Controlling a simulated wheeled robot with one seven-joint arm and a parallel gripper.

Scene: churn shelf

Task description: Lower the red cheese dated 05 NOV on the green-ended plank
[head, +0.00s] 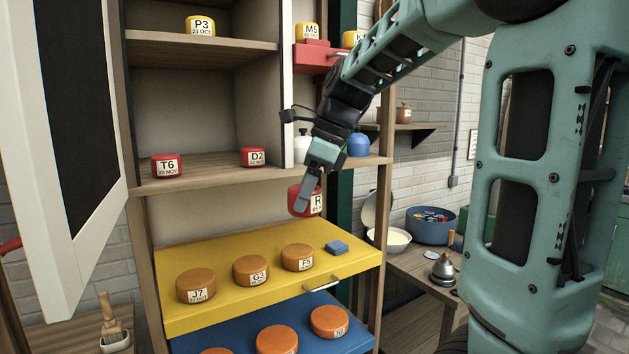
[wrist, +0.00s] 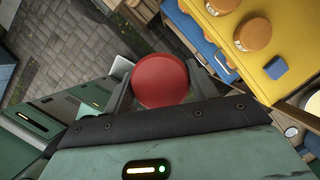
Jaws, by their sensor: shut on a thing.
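A red cheese (head: 305,203) is held in my gripper (head: 308,196) in the head view, in front of the shelf and above the yellow board. Its label shows an "R"; a finger covers part of it and the date is too small to read surely. In the wrist view the same red cheese (wrist: 160,80) sits between the two fingers of my gripper (wrist: 158,88), which is shut on it. I cannot make out a green-ended plank in either view.
The yellow board (head: 215,250) holds several orange cheeses and a blue block (head: 337,247). A blue board (head: 320,340) with orange cheeses lies below. Red cheeses T6 (head: 166,166) and D2 (head: 253,157) stand on the middle shelf. A white-framed dark panel (head: 75,130) stands left.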

